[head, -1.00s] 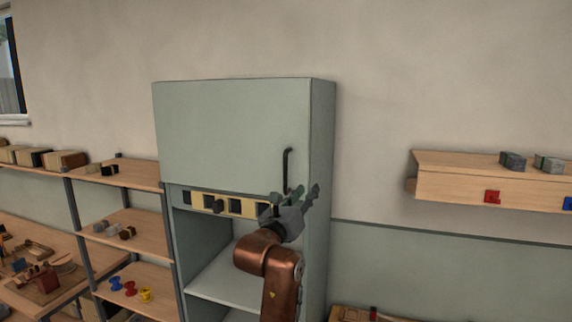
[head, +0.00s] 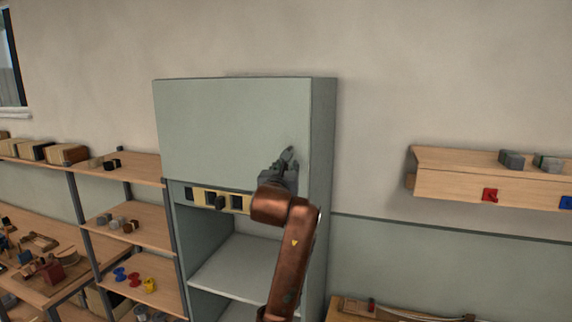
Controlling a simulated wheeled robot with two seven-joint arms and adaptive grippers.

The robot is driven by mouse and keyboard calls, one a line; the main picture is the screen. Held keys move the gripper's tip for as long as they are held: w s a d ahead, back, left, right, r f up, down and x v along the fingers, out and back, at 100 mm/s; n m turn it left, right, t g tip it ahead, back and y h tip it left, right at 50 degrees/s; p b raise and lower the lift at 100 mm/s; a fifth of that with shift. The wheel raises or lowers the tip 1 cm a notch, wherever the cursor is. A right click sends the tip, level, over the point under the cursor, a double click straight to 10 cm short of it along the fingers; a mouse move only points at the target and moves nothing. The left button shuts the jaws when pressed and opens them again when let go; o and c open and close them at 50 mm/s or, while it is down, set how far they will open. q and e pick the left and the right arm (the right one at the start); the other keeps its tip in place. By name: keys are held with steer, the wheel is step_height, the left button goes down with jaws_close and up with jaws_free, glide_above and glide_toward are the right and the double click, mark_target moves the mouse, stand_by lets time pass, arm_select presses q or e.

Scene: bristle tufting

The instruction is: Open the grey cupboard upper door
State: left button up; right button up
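The grey cupboard (head: 322,190) stands in the middle of the head view. Its upper door (head: 225,125) looks shut, flat against the cupboard front. The dark vertical handle near the door's right edge is hidden behind my gripper. My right gripper (head: 288,158), at the end of a copper-coloured arm, is in front of the handle's place at the lower right of the door. Its fingers overlap in this view, so I cannot tell whether they are open or shut on the handle. My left gripper is not in view.
Below the door is a yellow strip with dark squares (head: 237,202), above an open compartment with a shelf (head: 245,262). Wooden shelves (head: 135,225) with small parts stand close on the left. A wooden wall shelf (head: 455,187) hangs at the right.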

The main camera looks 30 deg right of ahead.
steer(key=shift+w+d, duration=0.1)
steer(key=shift+c, duration=0.7)
jaws_close()
